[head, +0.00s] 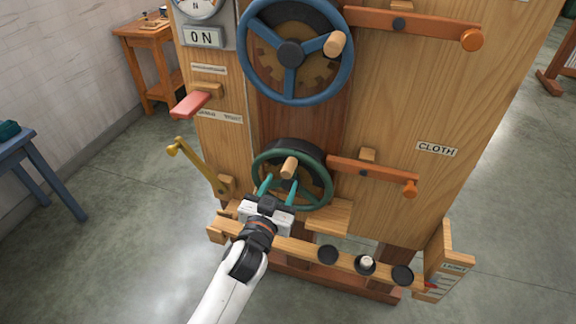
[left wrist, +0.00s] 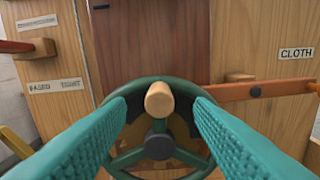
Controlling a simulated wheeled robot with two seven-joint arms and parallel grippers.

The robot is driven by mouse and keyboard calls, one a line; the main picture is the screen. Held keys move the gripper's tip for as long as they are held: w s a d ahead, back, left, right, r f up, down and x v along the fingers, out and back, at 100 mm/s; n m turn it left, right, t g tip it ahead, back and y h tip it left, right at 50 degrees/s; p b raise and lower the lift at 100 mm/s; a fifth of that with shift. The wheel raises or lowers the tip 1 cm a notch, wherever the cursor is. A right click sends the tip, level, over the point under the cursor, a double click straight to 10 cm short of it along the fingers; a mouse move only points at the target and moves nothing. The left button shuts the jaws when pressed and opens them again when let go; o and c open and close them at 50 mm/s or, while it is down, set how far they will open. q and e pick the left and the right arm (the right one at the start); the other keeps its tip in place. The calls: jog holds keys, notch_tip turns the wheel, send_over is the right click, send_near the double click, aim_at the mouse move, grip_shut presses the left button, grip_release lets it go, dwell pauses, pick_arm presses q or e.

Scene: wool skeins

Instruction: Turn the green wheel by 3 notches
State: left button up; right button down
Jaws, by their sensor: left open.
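The green wheel (head: 322,187) is on the lower front of the wooden machine, with a dark hub and a light wooden handle peg (head: 289,167). In the left wrist view the green wheel (left wrist: 128,158) lies straight ahead, and its peg (left wrist: 159,99) shows between my two teal fingers. My left gripper (head: 278,186) is open in front of the wheel, its fingers apart on either side of the peg's line. I cannot tell whether the fingertips reach past the peg's end. My right gripper is not in view.
A blue wheel (head: 346,75) with its own peg sits above. An orange lever (head: 372,174) is right of the green wheel, and a brass lever (head: 196,164) is to its left. A red handle (head: 190,104) sticks out at left. A ledge with black knobs (head: 328,254) runs below.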

aim_at(286, 174)
pick_arm(q)
jog(key=x, duration=0.7)
jog(key=shift+f, duration=0.1)
grip_shut()
